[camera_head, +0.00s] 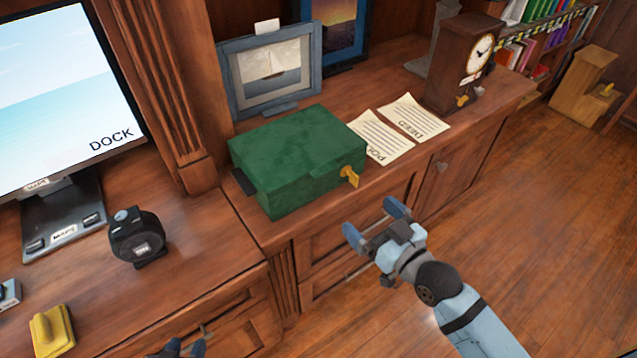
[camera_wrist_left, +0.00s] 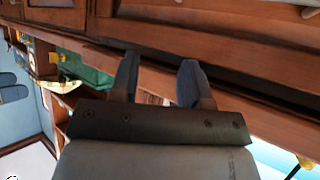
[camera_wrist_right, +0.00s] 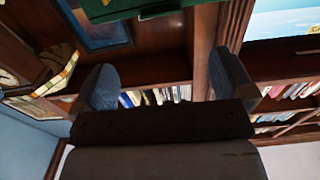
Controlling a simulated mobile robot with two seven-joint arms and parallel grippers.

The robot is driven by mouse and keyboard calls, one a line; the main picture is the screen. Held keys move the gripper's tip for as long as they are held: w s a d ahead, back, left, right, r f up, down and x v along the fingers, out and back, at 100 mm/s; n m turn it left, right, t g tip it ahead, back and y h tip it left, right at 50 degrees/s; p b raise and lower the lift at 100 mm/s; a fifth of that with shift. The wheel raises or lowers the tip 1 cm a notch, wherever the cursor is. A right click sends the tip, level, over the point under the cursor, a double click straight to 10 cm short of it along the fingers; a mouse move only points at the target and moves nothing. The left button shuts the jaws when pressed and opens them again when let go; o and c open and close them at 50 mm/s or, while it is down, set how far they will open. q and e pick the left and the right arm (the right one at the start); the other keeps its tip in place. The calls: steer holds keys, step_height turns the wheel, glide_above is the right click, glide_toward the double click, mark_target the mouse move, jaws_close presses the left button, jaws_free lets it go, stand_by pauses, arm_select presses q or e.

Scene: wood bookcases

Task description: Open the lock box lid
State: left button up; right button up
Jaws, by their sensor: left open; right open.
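The green lock box (camera_head: 296,150) sits on the wooden cabinet top with its lid down. A yellow key (camera_head: 349,177) sticks out of its right-hand side. My right gripper (camera_head: 374,222) is open and empty, in front of and below the key, apart from the box. My left gripper (camera_head: 182,345) shows only partly at the bottom edge, well away from the box; it is open and empty in the left wrist view (camera_wrist_left: 157,75). A green part of the box shows there behind the fingers (camera_wrist_left: 85,68). The right wrist view shows a green edge at the top (camera_wrist_right: 120,10).
Two papers (camera_head: 383,138) lie right of the box, with a clock (camera_head: 462,62) beyond. Framed pictures (camera_head: 270,75) stand behind it. A monitor (camera_head: 60,95), a dark round-topped device (camera_head: 137,237) and a yellow object (camera_head: 52,331) are at left. Open floor lies at right.

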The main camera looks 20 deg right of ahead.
steer(key=b+x, duration=0.1)
steer(key=x, duration=1.3)
steer(key=shift+r, duration=0.15)
arm_select(q)
steer(key=shift+d+f, duration=0.1)
steer(key=shift+d, duration=0.1)
arm_select(e)
steer(key=shift+s, duration=0.1)
